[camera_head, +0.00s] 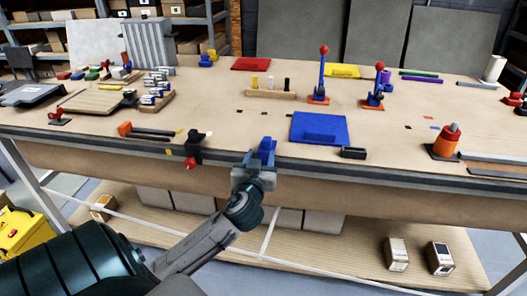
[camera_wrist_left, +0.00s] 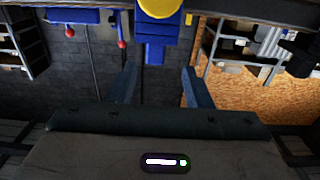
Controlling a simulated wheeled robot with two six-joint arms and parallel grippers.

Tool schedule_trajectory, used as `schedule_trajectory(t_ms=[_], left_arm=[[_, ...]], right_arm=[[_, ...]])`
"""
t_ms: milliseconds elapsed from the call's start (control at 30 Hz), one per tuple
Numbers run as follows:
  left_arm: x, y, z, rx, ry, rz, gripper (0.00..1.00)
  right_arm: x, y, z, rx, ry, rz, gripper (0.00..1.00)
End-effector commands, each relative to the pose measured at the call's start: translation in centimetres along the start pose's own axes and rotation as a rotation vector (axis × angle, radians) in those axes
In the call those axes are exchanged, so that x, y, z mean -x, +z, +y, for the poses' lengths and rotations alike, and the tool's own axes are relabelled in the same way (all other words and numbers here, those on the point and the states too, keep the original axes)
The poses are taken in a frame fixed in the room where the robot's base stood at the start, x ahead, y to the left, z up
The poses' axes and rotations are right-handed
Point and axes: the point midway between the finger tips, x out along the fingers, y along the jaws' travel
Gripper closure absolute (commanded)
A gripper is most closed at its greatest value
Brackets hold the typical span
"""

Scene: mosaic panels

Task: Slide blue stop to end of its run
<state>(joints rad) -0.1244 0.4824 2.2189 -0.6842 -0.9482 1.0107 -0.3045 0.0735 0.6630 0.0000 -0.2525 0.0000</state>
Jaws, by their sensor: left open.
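The blue stop (camera_head: 266,146) sits at the front edge of the workbench, on the dark rail (camera_head: 340,166) that runs along that edge. In the left wrist view the blue stop (camera_wrist_left: 155,52) shows ahead, between the two fingers, with clear gaps on both sides. My left gripper (camera_head: 259,163) is open at the stop, its fingers pointing toward the bench edge; it also shows in the left wrist view (camera_wrist_left: 158,90). I cannot tell whether a finger touches the stop. My right gripper is not in view.
A black clamp with a red knob (camera_head: 190,161) is on the front edge left of the stop. A blue panel (camera_head: 319,128) and a small black block (camera_head: 353,153) lie behind and to the right. Levers with red knobs (camera_head: 323,50) stand farther back.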

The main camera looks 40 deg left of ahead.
Motion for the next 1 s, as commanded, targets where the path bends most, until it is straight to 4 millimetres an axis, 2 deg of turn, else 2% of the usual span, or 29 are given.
schedule_trajectory(t_ms=[100, 233, 833, 933, 1000], left_arm=[[1.8, 0.2, 0.0, 0.0, 0.001, 0.0, 0.55], [2.8, 0.1, -0.1, 0.001, 0.0, -0.001, 0.55], [3.0, 0.0, -0.1, -0.001, 0.0, -0.001, 0.55], [3.6, 1.1, -0.2, -0.013, -0.005, -0.04, 0.55], [4.7, 3.2, -0.3, -0.041, -0.01, -0.123, 0.55]], right_arm=[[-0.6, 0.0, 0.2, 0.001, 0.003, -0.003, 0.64], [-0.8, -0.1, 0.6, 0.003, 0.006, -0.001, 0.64], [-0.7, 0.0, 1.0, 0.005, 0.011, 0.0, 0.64], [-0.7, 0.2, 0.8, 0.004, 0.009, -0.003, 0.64], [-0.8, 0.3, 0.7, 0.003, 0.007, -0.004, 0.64]])
